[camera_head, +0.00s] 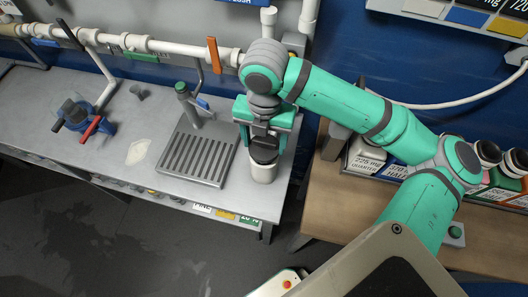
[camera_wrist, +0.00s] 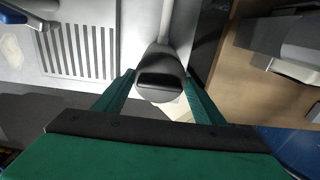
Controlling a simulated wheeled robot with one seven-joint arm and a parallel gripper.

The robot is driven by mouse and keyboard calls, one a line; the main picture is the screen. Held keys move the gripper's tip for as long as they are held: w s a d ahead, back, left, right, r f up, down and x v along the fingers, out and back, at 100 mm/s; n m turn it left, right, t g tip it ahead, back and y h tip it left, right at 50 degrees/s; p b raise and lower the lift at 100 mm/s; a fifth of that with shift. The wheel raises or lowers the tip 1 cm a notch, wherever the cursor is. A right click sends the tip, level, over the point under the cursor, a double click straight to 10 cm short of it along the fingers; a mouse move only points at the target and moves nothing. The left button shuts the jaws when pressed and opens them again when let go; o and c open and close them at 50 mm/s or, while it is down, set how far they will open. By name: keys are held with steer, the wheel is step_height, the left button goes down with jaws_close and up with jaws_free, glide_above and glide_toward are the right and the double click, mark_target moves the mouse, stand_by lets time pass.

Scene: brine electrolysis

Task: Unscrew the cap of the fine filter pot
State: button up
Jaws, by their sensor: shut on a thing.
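The fine filter pot (camera_head: 263,173) is a pale cylinder at the right end of the grey bench, near its front edge. Its dark cap (camera_head: 264,151) sits on top of it. My gripper (camera_head: 264,142) comes down from above, shut on the cap. In the wrist view the dark grey cap (camera_wrist: 160,80) with a raised bar lies between the two green fingers of my gripper (camera_wrist: 160,95). The pot's body is mostly hidden under the cap there. I cannot tell whether the cap has turned on the pot.
A slotted drain tray (camera_head: 197,155) with a green-topped tap (camera_head: 183,90) stands just left of the pot. A blue valve with red and black handles (camera_head: 80,120) is farther left. White pipes (camera_head: 150,44) run behind. A wooden bench (camera_head: 330,215) with labelled boxes is to the right.

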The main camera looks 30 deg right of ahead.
mark_target(265, 141)
steer(key=shift+r, duration=1.5)
